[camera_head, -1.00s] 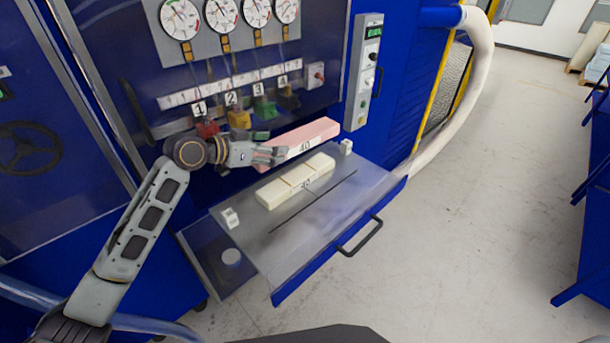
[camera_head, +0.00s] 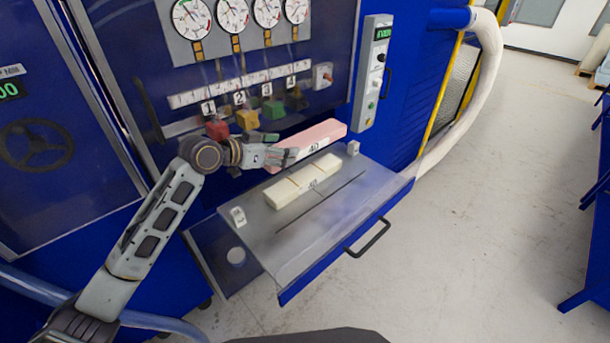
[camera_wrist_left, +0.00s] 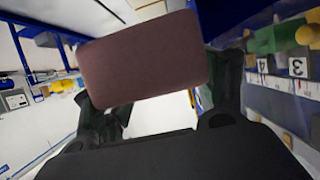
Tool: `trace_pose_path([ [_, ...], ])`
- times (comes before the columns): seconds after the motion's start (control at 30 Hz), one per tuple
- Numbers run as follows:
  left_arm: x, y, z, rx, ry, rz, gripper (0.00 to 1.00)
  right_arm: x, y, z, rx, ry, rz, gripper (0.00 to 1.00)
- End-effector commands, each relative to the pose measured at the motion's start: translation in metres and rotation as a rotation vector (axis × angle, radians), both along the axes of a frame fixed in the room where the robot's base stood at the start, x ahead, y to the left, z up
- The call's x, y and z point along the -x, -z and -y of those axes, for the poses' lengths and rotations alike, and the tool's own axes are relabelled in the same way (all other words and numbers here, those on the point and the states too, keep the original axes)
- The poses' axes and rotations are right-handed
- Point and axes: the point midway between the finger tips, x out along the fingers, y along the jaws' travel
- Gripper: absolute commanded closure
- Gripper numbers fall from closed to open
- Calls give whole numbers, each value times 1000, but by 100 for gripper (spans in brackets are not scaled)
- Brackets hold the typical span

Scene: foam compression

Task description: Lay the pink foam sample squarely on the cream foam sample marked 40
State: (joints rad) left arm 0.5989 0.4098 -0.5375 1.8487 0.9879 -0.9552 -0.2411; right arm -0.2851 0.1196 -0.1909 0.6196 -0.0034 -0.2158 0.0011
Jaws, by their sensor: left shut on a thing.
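The pink foam sample (camera_head: 322,135) is a long block with a dark number on its near side. My left gripper (camera_head: 286,155) is shut on its left end and holds it up behind the cream foam sample (camera_head: 290,190). The cream sample is a long bar with thin cross lines and a small, blurred number; it lies on the grey shelf plate (camera_head: 325,225). In the head view the pink block appears just beyond the cream bar's far edge, not squarely over it. The left wrist view shows the pink block's end (camera_wrist_left: 145,58) between the fingers. My right gripper is out of view.
Small white markers stand at the plate's left (camera_head: 238,216) and right (camera_head: 353,148) ends. A dark slot (camera_head: 315,207) runs in front of the cream bar. Behind are a blue panel with gauges (camera_head: 232,15) and colored knobs (camera_head: 247,118). The plate's front is clear.

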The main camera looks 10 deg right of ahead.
Motion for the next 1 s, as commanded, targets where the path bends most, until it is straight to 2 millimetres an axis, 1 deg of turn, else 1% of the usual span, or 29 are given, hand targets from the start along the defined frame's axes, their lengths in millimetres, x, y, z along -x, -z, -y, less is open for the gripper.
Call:
trace_pose_path([
  [0.17,0,6,0,0,1,-2,45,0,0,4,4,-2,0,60],
  [0.27,0,16,0,0,0,-3,45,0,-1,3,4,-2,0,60],
  [0.37,0,30,0,-1,0,-4,45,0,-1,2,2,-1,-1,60],
  [0.5,1,48,0,0,0,-3,45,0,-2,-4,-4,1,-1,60],
  [0.6,0,57,0,1,0,-2,45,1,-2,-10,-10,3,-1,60],
  [0.77,0,63,0,0,1,0,45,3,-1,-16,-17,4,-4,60],
  [1.0,0,63,0,0,1,0,45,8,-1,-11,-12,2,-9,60],
])
